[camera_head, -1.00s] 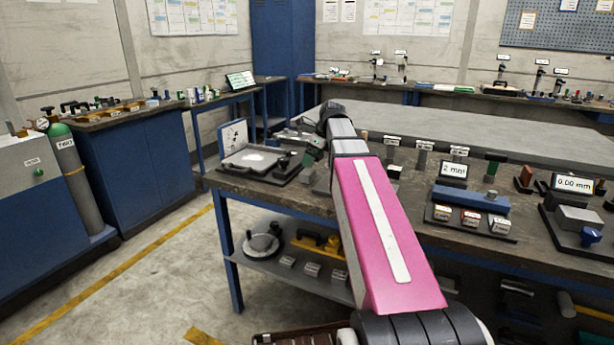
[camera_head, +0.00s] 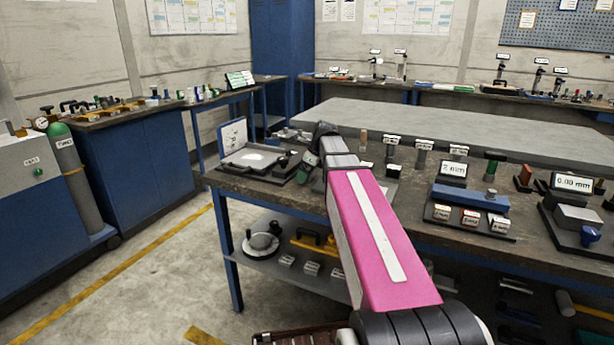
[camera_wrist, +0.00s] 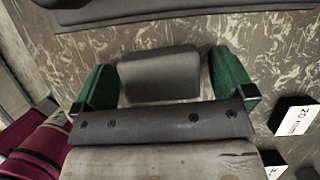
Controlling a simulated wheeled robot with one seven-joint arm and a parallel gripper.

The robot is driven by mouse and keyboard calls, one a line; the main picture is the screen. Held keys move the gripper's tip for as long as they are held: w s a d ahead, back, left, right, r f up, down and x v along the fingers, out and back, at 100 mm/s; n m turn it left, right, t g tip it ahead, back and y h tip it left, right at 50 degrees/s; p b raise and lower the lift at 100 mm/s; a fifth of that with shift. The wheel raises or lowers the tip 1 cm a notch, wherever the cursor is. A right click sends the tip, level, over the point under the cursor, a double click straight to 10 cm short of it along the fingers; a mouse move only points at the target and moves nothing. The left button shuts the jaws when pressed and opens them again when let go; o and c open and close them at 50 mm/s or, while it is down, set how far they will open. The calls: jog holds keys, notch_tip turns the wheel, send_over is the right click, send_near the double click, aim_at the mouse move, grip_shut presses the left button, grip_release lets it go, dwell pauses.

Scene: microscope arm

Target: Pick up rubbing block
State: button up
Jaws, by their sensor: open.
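A plain grey block (camera_wrist: 158,77) with rounded edges lies on the mottled dark bench top in the wrist view; it looks like the rubbing block, but I see no label on it. My gripper (camera_wrist: 164,70) is open, with a green-padded finger on the block's left and another on its right. Small gaps show beside the block; I cannot tell how high the fingertips are above the bench. In the head view my gripper (camera_head: 309,166) is over the bench's left part, and my arm hides the block there.
A dark tray edge (camera_wrist: 150,14) lies beyond the block. A "20 mm" label (camera_wrist: 294,118) stands to the right. In the head view, a dark tray with a white patch (camera_head: 252,160) is left of my gripper. A blue block on a labelled stand (camera_head: 470,198) is farther right.

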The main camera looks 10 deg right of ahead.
jog(key=c, duration=1)
jog(key=shift+r, duration=0.2)
notch_tip(320, 180, up, 4)
jog(key=shift+f, duration=0.15)
jog(key=s+a+r, duration=0.4)
jog(key=s+a, duration=0.1)
jog(key=s+a+r, duration=0.3)
jog(key=shift+s+a, duration=0.1)
jog(key=shift+a, duration=0.1)
